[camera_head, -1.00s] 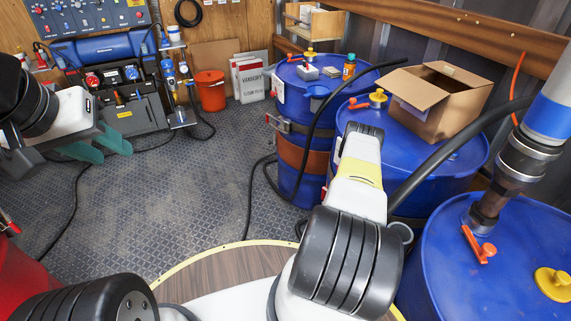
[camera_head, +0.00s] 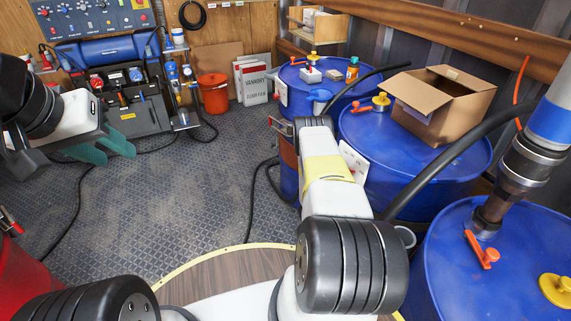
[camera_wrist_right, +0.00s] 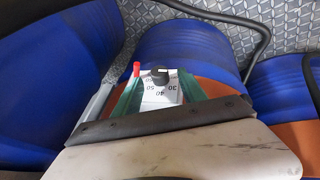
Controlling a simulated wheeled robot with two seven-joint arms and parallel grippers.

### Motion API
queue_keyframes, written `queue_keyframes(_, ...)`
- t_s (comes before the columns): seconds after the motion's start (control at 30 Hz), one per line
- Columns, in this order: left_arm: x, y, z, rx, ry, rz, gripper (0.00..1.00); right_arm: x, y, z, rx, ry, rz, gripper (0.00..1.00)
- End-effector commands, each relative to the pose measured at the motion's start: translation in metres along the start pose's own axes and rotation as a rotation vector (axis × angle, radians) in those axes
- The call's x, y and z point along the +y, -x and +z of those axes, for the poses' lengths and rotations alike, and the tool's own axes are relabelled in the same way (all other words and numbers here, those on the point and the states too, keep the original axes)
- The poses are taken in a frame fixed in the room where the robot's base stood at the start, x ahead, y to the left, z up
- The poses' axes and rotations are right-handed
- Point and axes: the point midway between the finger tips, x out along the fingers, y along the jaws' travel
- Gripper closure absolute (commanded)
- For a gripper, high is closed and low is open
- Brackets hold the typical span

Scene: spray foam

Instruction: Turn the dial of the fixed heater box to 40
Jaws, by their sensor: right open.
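The heater box (camera_wrist_right: 160,98) shows in the right wrist view as a white face with a black dial (camera_wrist_right: 160,77) and a red part (camera_wrist_right: 137,69) beside it. Numbers including 30, 40 and 50 are printed on it, seen upside down. I cannot tell which number the dial points to. My right gripper (camera_wrist_right: 159,84) is open, its green fingers on either side of the face and dial; contact cannot be told. In the head view my right arm hides this gripper and the dial. My left gripper (camera_head: 109,149) is open and empty over the floor at left.
Blue drums (camera_head: 450,250) stand along the right side. An open cardboard box (camera_head: 440,105) sits on one. A black hose (camera_head: 450,150) arches past my right arm. An orange bucket (camera_head: 212,92) stands at the back. The patterned floor (camera_head: 180,190) in the middle is clear.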

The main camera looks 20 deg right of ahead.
Motion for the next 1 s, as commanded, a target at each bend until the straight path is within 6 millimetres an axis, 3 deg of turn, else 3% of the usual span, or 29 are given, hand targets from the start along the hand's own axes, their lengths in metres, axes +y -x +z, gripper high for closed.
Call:
queue_keyframes(0.27,0.0,0.0,0.0,0.0,0.0,0.0,0.64,-0.001,0.057,-0.001,0.0,0.0,-0.005,0.51)
queue_keyframes(1.0,0.0,0.0,0.0,0.0,0.0,0.0,0.64,-0.077,0.169,-0.062,-0.029,0.028,-0.261,0.51)
